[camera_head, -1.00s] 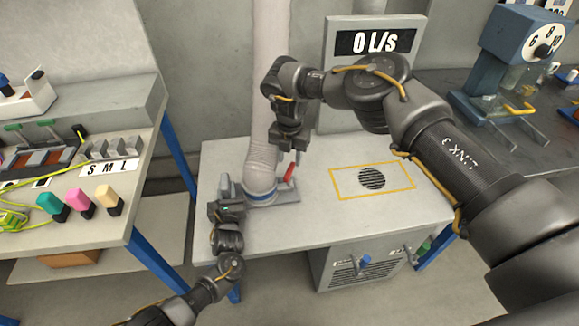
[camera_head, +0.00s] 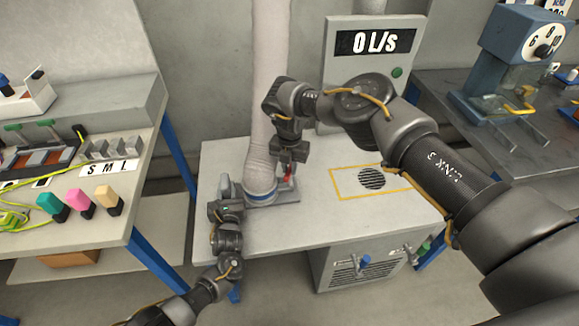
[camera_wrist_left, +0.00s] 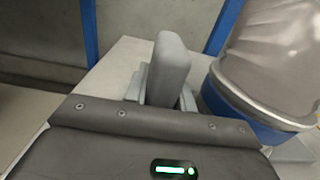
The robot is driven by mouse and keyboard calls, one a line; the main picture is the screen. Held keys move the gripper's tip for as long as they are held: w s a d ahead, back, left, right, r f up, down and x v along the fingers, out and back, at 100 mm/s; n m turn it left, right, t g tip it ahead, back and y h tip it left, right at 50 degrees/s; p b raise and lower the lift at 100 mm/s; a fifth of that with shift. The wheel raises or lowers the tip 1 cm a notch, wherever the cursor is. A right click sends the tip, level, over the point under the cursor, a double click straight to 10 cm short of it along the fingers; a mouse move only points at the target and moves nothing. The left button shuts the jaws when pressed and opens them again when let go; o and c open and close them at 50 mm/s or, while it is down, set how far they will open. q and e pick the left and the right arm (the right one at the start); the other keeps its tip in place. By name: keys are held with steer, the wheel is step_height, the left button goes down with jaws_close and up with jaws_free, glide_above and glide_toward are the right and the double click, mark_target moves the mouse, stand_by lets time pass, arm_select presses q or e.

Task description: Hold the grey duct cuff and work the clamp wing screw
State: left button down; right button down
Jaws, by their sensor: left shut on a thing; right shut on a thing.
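A pale fabric duct (camera_head: 262,168) comes down onto the white table, with a blue band (camera_head: 262,195) around its lower end. It also shows at the right in the left wrist view (camera_wrist_left: 275,60). My left gripper (camera_head: 226,204) is at the left of the duct end, shut on the upright grey tab (camera_wrist_left: 172,70) of the cuff, which stands up beside the duct. My right gripper (camera_head: 288,168) points down just right of the duct. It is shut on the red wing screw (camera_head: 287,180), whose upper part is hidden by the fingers.
A yellow-outlined vent (camera_head: 372,179) lies on the white table (camera_head: 320,222) to the right. A display reading 0 L/s (camera_head: 375,42) stands behind it. A side bench (camera_head: 122,225) with coloured blocks is at the left. The table's front middle is clear.

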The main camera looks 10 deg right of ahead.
mark_target(289, 169)
steer(key=shift+m, duration=0.3)
steer(key=m, duration=0.2)
steer(key=shift+m, duration=2.1)
arm_select(q)
steer(key=shift+f, duration=0.1)
arm_select(e)
steer(key=c, duration=1.4)
jaws_free()
steer(key=shift+o, duration=0.2)
step_height(289, 169, up, 12)
